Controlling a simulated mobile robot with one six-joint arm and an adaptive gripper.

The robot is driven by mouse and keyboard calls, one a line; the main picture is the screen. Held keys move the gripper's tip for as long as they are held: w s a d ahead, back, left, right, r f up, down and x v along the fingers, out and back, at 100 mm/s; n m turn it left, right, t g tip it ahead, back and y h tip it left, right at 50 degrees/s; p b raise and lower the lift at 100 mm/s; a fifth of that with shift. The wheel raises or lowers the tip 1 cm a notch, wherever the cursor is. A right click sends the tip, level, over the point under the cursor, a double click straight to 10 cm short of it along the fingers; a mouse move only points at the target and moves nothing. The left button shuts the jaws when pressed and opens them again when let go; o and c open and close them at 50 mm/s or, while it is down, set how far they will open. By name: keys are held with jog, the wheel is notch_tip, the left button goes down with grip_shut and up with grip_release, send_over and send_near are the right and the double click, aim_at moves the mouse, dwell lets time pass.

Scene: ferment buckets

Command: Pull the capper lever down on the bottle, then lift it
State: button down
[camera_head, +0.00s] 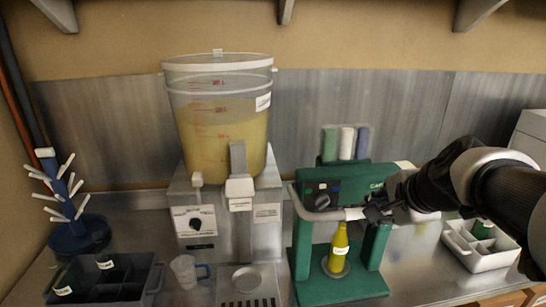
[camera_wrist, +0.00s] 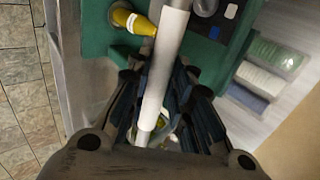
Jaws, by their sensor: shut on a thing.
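The green capper (camera_head: 303,243) stands on the steel counter right of the middle in the head view. Its lever (camera_head: 330,214) is a grey bar with a white sleeve and lies across the capper's front, above the bottle. The yellow bottle (camera_head: 338,247) stands upright on the capper's round base plate, under the lever. My gripper (camera_head: 374,212) is shut on the lever. In the wrist view the lever (camera_wrist: 163,70) runs between the fingers of my gripper (camera_wrist: 165,110), and the bottle (camera_wrist: 133,21) shows to its left. The bottle's top is partly hidden by the lever in the head view.
A large bucket of yellow liquid (camera_head: 222,130) sits on a dispenser left of the capper. A clear jug (camera_head: 185,271), a dark divided crate (camera_head: 105,280) and a blue drying tree (camera_head: 70,225) stand further left. A white crate (camera_head: 480,252) with a green bottle is at right.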

notch_tip(320, 180, down, 7)
jog(key=s+b, duration=0.1)
jog(key=b, duration=0.2)
jog(key=shift+r, duration=0.2)
jog(key=shift+a, duration=0.1)
jog(key=c, duration=1.4)
grip_release()
jog(key=shift+c, duration=0.2)
jog(key=shift+w, duration=0.1)
notch_tip(320, 180, up, 10)
jog(key=shift+d+r, duration=0.2)
jog(key=shift+r, duration=0.05)
jog(key=shift+w, duration=0.1)
